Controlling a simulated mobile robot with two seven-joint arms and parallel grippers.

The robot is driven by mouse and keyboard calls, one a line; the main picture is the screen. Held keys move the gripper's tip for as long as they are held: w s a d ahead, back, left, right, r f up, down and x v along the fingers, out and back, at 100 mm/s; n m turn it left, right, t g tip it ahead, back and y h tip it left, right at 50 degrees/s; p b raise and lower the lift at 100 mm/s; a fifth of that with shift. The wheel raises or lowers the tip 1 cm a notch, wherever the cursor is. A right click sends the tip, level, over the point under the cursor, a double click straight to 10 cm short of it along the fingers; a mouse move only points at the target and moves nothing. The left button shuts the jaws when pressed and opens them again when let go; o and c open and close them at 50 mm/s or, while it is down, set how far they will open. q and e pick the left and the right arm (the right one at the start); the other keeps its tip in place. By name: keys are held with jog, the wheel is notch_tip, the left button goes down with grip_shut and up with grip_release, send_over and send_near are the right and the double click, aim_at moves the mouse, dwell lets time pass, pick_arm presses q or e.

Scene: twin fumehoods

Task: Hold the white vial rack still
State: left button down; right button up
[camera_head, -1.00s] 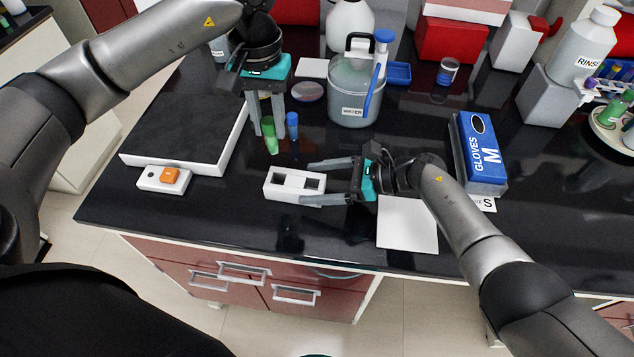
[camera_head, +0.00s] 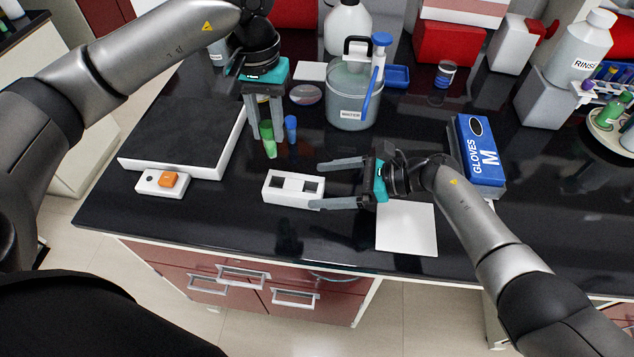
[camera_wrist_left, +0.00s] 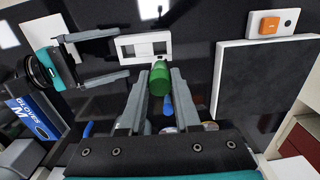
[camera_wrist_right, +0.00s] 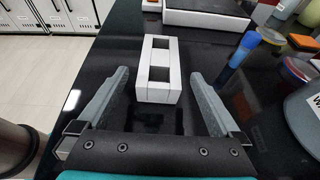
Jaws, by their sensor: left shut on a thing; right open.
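The white vial rack (camera_head: 292,201) stands on the black bench with two square openings in its top. It also shows in the left wrist view (camera_wrist_left: 128,48) and ahead of the fingers in the right wrist view (camera_wrist_right: 160,92). My left gripper (camera_head: 266,122) is shut on a green-capped vial (camera_head: 268,138), held upright behind the rack. The vial's green cap (camera_wrist_left: 159,78) shows between the fingers in the left wrist view.
A blue-capped vial (camera_head: 291,127) stands just right of the green one. A water beaker (camera_head: 350,95) stands behind. A white sheet (camera_head: 406,238) lies at the front right.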

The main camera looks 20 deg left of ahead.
jog(key=v, duration=0.5)
jog(key=shift+d+r, duration=0.15)
jog(key=shift+d, duration=0.15)
